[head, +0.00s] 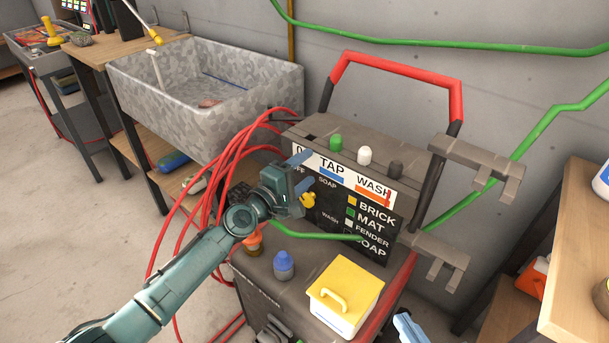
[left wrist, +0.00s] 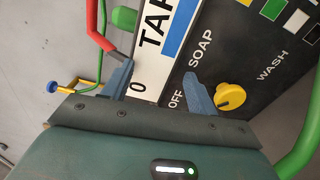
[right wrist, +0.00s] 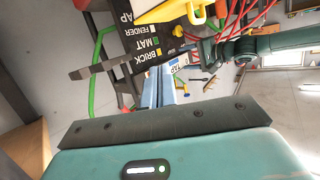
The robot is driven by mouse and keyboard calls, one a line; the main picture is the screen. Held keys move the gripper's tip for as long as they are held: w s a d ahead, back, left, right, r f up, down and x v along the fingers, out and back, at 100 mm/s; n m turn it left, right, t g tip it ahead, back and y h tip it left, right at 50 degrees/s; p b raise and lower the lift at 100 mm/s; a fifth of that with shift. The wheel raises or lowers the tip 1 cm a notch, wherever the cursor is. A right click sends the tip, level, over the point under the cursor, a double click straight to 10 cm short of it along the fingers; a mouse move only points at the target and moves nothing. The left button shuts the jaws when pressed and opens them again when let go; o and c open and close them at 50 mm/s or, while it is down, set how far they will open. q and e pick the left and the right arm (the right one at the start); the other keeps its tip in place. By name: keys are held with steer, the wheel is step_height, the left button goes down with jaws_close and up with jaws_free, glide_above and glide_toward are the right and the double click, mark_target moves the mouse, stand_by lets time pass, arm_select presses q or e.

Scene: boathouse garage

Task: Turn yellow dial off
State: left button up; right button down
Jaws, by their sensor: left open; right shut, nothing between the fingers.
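The yellow dial (head: 308,199) is on the dark front panel (head: 335,212) of the machine, under the white TAP/WASH strip. In the left wrist view the dial (left wrist: 230,97) sits among the labels OFF, SOAP and WASH; a small dark mark shows on its lower left edge. My left gripper (head: 302,171) is open at the panel. In its wrist view the fingers (left wrist: 157,82) straddle the edge of the white strip, and the dial is outside them, just beside the right finger. My right gripper (head: 405,328) is shut and empty, low in front of the machine; it also shows in its wrist view (right wrist: 160,85).
A green hose (head: 310,236) runs in front of the panel. A yellow-lidded box (head: 358,275) and a blue-capped item (head: 284,264) stand on the ledge below. Red hoses (head: 218,190) hang left. A stone sink (head: 180,115) is behind; a wooden bench (head: 585,250) is right.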

arm_select(q)
steer(key=shift+f, duration=0.15)
steer(key=shift+s+d+m, duration=0.25)
steer(key=shift+s+m, duration=0.3)
steer(key=shift+m, duration=0.35)
steer(key=m+g+y+b, duration=0.3)
steer(key=m, duration=1.5)
glide_toward(305, 200)
steer(key=b+x, duration=0.3)
steer(key=x, duration=0.4)
steer(key=shift+w+d+f, duration=0.15)
steer(key=shift+w+f, duration=0.1)
steer(key=shift+w+d+f, duration=0.2)
steer(key=shift+w+d, duration=0.15)
steer(key=shift+w, duration=0.2)
arm_select(e)
step_height(305, 200, down, 6)
steer(key=w+a+n, duration=0.1)
steer(key=a+n, duration=0.1)
steer(key=shift+w+y, duration=0.3)
steer(key=shift+r, duration=0.1)
arm_select(q)
steer(key=c, duration=0.9)
steer(key=shift+g, duration=0.3)
steer(key=shift+c, duration=0.3)
arm_select(e)
steer(key=shift+s, duration=0.1)
